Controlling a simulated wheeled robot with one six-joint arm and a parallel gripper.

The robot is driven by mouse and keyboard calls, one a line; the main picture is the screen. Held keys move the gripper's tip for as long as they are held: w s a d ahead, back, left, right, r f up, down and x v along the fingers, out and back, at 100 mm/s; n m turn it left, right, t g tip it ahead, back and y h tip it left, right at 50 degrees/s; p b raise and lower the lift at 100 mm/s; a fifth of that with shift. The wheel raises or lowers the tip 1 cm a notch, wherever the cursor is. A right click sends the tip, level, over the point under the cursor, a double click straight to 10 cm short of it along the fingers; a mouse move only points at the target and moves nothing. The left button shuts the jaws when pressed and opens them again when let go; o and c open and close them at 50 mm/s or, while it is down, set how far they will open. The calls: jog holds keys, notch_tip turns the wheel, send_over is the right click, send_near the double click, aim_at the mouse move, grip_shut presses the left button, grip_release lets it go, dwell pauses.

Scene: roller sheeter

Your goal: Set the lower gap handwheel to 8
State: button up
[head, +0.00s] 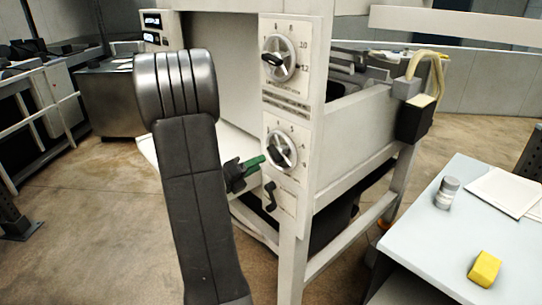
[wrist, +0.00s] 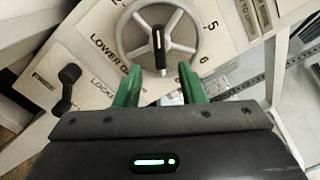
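The lower gap handwheel (head: 281,150) is a grey spoked wheel on the white front panel, below a similar upper wheel. In the wrist view it (wrist: 196,42) fills the top middle, with a black grip (wrist: 158,42) across its hub and the numbers 5 and 6 to its right. My gripper (wrist: 160,75) has two green fingers, apart with nothing held between them. Its tips are close to the wheel's near rim; I cannot tell whether they touch. In the head view my gripper (head: 262,161) is at the wheel's left edge. My arm hides part of the machine.
A black lever (head: 270,196) is below the wheel; it also shows in the wrist view (wrist: 67,88) between the FREE and LOCKED labels. The upper handwheel (head: 278,58) is above. A table (head: 420,235) at right holds a yellow block (head: 485,268) and a jar (head: 447,193).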

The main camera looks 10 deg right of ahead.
aim_at(273, 157)
jog(key=p+x, duration=0.1)
jog(key=x, duration=0.5)
jog(key=shift+w+d, duration=0.1)
jog(key=shift+d, duration=0.15)
jog(key=shift+c, duration=0.3)
grip_shut()
